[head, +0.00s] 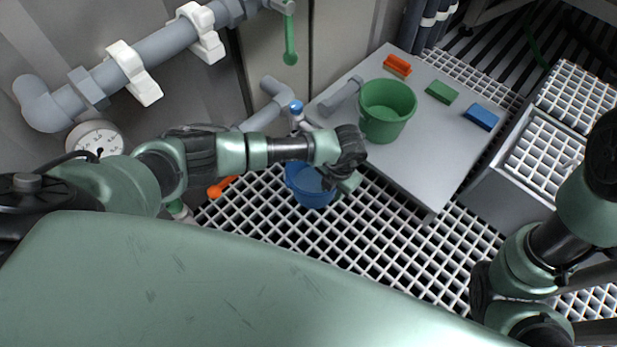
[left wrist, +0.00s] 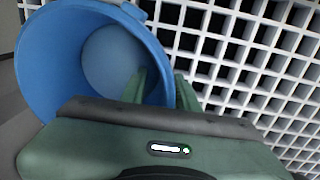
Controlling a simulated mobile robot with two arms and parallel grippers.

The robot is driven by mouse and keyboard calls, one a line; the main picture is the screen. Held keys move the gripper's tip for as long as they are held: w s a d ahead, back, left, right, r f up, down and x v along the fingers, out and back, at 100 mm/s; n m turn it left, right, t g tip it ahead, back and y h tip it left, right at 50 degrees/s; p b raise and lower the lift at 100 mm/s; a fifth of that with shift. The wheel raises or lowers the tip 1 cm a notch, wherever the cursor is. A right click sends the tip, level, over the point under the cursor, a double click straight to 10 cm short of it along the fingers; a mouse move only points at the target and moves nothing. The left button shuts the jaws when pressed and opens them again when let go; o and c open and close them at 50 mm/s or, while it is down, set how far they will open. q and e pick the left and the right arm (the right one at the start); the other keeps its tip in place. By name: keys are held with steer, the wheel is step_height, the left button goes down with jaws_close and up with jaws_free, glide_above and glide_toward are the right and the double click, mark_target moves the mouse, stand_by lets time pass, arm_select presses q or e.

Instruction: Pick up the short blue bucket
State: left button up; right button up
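The short blue bucket (head: 308,190) is below my left forearm in the head view, over the white grating; part of it is hidden by the arm. In the left wrist view the bucket (left wrist: 45,60) fills the upper left, its open mouth facing the camera. My left gripper (head: 347,186) is at the bucket's right side. In the left wrist view its green fingers (left wrist: 161,90) straddle the bucket's rim, one inside and one outside, with a gap showing between them. My right gripper is not in view; only the right arm shows.
A grey platform (head: 440,150) carries a green bucket (head: 385,108) and orange (head: 397,65), green (head: 441,92) and blue (head: 481,117) blocks. Grey pipes (head: 160,48) and a gauge (head: 96,139) are at the left. Open grating (head: 400,235) lies right of the blue bucket.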

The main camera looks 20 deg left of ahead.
arm_select(q)
steer(key=shift+d+f, duration=0.1)
jaws_close()
stand_by(1.4)
